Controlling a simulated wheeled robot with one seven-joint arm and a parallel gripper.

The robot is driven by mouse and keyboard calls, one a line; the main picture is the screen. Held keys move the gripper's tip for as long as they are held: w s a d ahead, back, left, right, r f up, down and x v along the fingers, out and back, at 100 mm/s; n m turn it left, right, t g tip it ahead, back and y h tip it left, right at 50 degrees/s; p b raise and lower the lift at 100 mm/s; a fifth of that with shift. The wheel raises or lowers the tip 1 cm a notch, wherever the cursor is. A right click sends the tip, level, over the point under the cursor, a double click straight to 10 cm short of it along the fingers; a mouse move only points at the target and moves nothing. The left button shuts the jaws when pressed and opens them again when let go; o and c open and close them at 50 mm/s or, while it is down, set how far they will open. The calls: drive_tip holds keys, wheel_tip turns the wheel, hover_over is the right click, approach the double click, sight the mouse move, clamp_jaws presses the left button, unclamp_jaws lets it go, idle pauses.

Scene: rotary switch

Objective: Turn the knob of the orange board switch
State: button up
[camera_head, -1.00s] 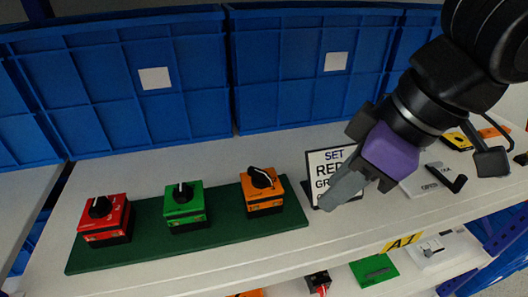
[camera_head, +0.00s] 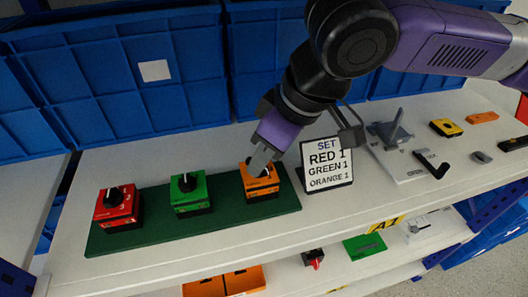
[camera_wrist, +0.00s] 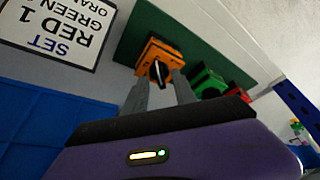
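The orange switch (camera_head: 262,184) sits at the right end of a green board (camera_head: 232,211) on the shelf. Its black knob with a pale mark (camera_wrist: 159,70) shows in the wrist view, just beyond my fingertips. My gripper (camera_head: 258,166) is over the orange switch and hides most of the knob in the head view. In the wrist view my gripper (camera_wrist: 158,82) has its two grey fingers apart, one on each side of the knob. I cannot tell whether they touch it. A green switch (camera_head: 188,194) and a red switch (camera_head: 117,208) stand to the left.
A sign (camera_head: 327,164) reading "SET RED 1 GREEN 1 ORANGE 1" stands close right of the board. Blue bins (camera_head: 130,75) line the back. Small items, including a yellow one (camera_head: 446,127), lie on the right. The shelf's front strip is clear.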

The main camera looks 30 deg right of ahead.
drive_tip(key=shift+f, duration=0.15)
clamp_jaws()
